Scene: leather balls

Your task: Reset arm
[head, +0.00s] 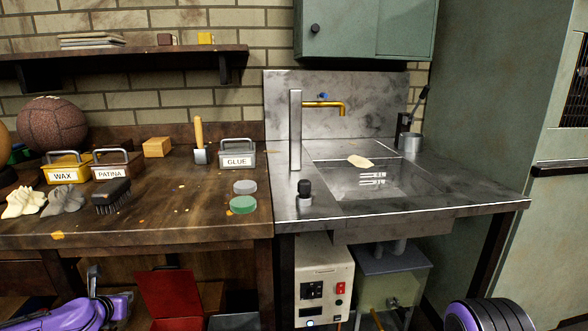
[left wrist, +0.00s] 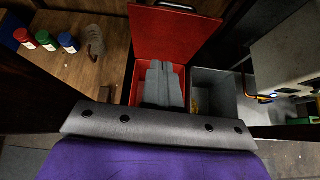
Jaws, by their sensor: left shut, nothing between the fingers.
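My left gripper (left wrist: 164,68) shows in the left wrist view, with its grey fingers together and nothing between them. Its fingers appear over an open red box (left wrist: 196,37) with a raised lid; whether they reach inside it is unclear. In the head view, a purple link of my left arm is at the lower left, low in front of the wooden bench (head: 145,217), and its gripper is out of frame. A purple and black part of my right arm is at the lower right corner. My right gripper is not seen.
The bench holds a brown ball (head: 52,124), a wax box (head: 64,174), a glue box (head: 238,157) and a brush (head: 112,197). A metal sink counter (head: 440,188) adjoins it. A grey bin (left wrist: 216,92) stands beside the red box.

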